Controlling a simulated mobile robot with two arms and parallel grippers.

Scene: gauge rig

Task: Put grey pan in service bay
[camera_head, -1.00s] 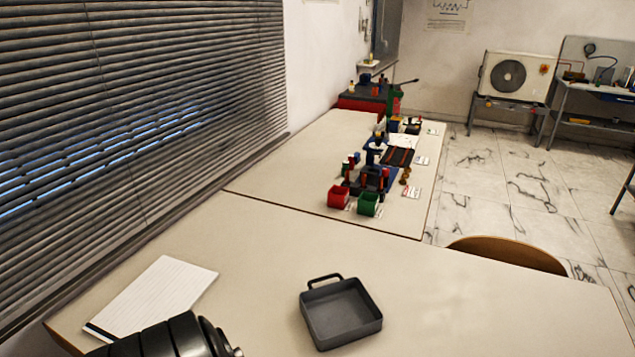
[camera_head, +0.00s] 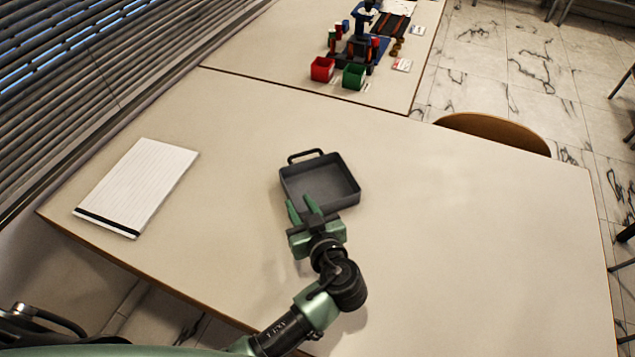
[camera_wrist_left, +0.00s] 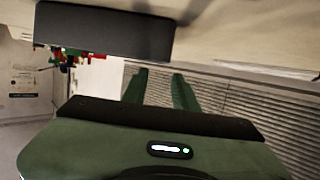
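The grey pan (camera_head: 322,184) is a square, shallow, empty tray with a loop handle on its far left side. It sits flat on the near table. My left gripper (camera_head: 303,206) is at the pan's near left edge, with its two green fingers apart and nothing seen between them. In the left wrist view the open fingers (camera_wrist_left: 160,88) show below the dark side of the pan (camera_wrist_left: 104,31); I cannot tell whether they touch it. No service bay is identifiable. My right gripper is not in view.
A white lined pad (camera_head: 140,185) lies left on the near table (camera_head: 450,230). A red bin (camera_head: 322,69) and a green bin (camera_head: 354,76) stand on the far table. A wooden chair back (camera_head: 492,131) is at the right edge. The table right of the pan is clear.

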